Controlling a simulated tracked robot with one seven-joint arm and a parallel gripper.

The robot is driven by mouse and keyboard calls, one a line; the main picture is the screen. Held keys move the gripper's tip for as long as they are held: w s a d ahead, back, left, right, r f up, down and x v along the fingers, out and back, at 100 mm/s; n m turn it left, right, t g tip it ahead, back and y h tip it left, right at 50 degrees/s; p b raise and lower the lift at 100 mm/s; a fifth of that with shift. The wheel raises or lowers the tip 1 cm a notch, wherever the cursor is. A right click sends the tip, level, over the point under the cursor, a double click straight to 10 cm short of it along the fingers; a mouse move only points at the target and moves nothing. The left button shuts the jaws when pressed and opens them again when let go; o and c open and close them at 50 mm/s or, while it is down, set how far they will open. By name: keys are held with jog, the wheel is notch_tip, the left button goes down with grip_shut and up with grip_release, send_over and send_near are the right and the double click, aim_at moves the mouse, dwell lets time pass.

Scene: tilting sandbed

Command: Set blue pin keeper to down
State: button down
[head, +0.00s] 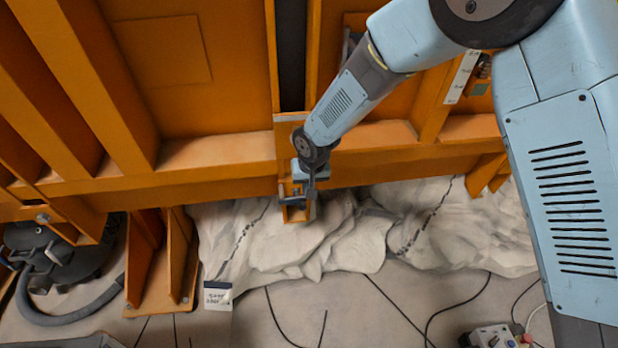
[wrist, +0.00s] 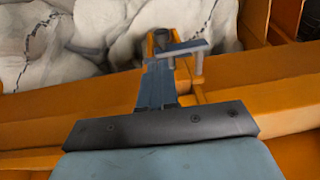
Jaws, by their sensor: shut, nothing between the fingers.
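A grey-blue flat bar (wrist: 180,48) on a short post stands at an orange bracket in the wrist view; it is likely the pin keeper, though its blue colour is not clear. In the head view a small dark grey piece (head: 293,200) shows at the same bracket (head: 297,214), partly hidden by my gripper. My gripper (head: 311,192) points down at the front of the orange beam, close to this piece. In the wrist view its fingers (wrist: 159,68) are together and empty, with their tips just by the bar. I cannot tell whether they touch it.
The orange frame (head: 220,165) runs across the view, with uprights behind my arm. Below it lie pale crumpled rock-like forms (head: 300,245).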

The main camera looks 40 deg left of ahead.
aim_at(303, 203)
jog(key=shift+s+d+x, duration=0.1)
jog(key=shift+s+x, duration=0.05)
jog(key=shift+x, duration=0.65)
jog(key=shift+s+d+x, duration=0.1)
jog(key=shift+s+x, duration=0.1)
jog(key=shift+x, duration=0.6)
jog(key=shift+s+x, duration=0.15)
jog(key=shift+x, duration=0.65)
